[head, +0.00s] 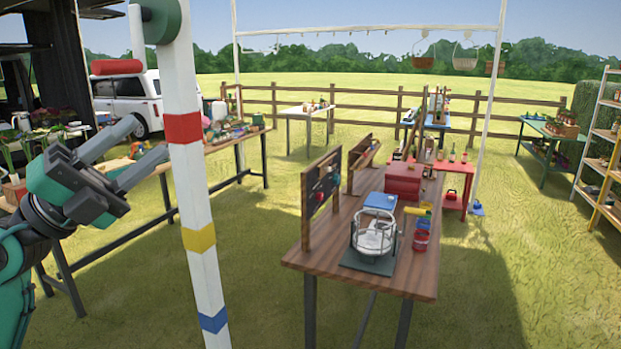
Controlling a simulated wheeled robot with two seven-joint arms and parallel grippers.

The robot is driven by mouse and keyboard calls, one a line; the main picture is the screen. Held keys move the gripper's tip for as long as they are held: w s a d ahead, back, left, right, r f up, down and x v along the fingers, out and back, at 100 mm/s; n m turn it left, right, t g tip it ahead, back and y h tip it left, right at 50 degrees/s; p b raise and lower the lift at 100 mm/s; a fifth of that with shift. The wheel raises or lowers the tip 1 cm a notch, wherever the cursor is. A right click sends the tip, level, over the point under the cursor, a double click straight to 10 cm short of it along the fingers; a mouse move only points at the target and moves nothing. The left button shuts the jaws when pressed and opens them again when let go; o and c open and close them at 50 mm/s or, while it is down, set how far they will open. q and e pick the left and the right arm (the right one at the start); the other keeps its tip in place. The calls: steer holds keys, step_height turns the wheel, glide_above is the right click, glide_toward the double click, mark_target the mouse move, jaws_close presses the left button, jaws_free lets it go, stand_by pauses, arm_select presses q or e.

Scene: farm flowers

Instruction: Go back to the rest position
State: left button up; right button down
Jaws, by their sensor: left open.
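My left gripper (139,157) is raised at the left of the head view, in front of the long wooden table on that side. Its two grey fingers are apart and point up and to the right. I see nothing between them. The fingertips appear close to the white post in the picture, but I cannot tell the real gap. My right gripper is not in view.
A white post (198,240) with red, yellow and blue bands stands just right of the gripper. A long table (220,143) stands behind the gripper. Grass lies open at right.

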arm_select(q)
steer(key=w+a+f+n+t+y, duration=0.35)
steer(key=f+n+t+y, duration=0.35)
steer(key=f+n+y, duration=0.6)
steer(key=w+a+f+n+t+y, duration=0.2)
steer(key=a+f+n+t+y, duration=0.6)
steer(key=n, duration=0.9)
steer(key=s+d+f+n+g+y, duration=0.25)
steer(key=f+n+g+y, duration=0.45)
steer(key=f, duration=1)
steer(key=s+d+f+m+g+h, duration=0.2)
steer(key=s+d+f+g+h, duration=0.15)
steer(key=s+f+g, duration=0.65)
steer(key=s+d+f+m+g+h, duration=0.1)
steer(key=s+d+f+g+h, duration=0.3)
steer(key=s+f, duration=1)
step_height(320, 180, down, 30)
steer(key=s+d+g+y, duration=0.1)
steer(key=g, duration=0.1)
steer(key=s+a+f, duration=0.1)
steer(key=s+f, duration=0.8)
steer(key=s+a+f+g, duration=0.1)
steer(key=s+a+f, duration=0.1)
steer(key=s+f, duration=0.8)
steer(key=shift+a+f+m+g, duration=0.15)
steer(key=shift+a+m+g, duration=0.1)
steer(key=shift+m+g, duration=0.05)
steer(key=shift+w+y, duration=0.1)
steer(key=shift+y, duration=0.15)
